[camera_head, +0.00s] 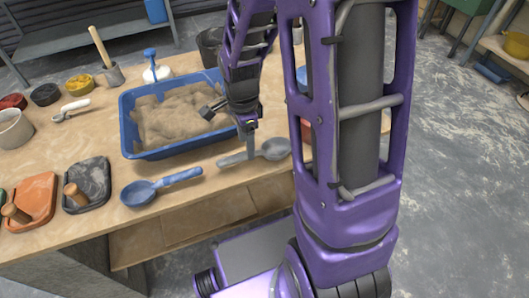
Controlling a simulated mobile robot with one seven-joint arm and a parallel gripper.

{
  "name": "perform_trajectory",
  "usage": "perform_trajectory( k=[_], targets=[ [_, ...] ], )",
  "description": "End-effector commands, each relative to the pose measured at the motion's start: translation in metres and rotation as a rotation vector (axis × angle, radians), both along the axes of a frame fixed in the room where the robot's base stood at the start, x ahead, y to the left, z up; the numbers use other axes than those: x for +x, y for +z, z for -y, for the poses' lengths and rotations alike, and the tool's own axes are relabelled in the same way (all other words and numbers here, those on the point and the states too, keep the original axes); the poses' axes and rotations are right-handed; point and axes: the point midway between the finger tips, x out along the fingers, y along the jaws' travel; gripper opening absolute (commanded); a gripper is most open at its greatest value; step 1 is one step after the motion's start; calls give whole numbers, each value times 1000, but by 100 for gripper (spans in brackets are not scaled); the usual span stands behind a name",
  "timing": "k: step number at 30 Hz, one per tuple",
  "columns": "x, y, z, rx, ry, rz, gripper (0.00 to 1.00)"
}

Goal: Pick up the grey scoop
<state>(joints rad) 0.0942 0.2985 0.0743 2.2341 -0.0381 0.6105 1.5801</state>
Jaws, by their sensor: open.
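The grey scoop (275,149) lies on the wooden table near its front edge, right of the blue scoop, with its bowl to the right and its handle pointing left. My gripper (250,146) points down at the handle, close to where it meets the bowl. It is open. One finger shows in front of the handle; I cannot tell whether it touches the scoop. The far finger is hidden.
A blue tub (160,153) of sand stands just behind the gripper. A blue scoop (140,193) lies to the left, with a black tray (88,190) and an orange tray (32,200) beyond it. My purple column hides the table's right part.

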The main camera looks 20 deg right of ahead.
Motion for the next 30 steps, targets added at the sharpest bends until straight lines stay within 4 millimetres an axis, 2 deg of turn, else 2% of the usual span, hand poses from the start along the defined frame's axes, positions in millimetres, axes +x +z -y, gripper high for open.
perform_trajectory(
  k=[4,12,21,23,30],
  targets=[
    [-1,-11,-1,1,1,-2,65],
    [-3,-49,-2,0,1,-2,65],
    [-2,-54,-2,0,1,0,65],
    [-2,-54,-2,0,1,0,58],
    [-2,-54,-2,0,1,0,15]
  ],
)
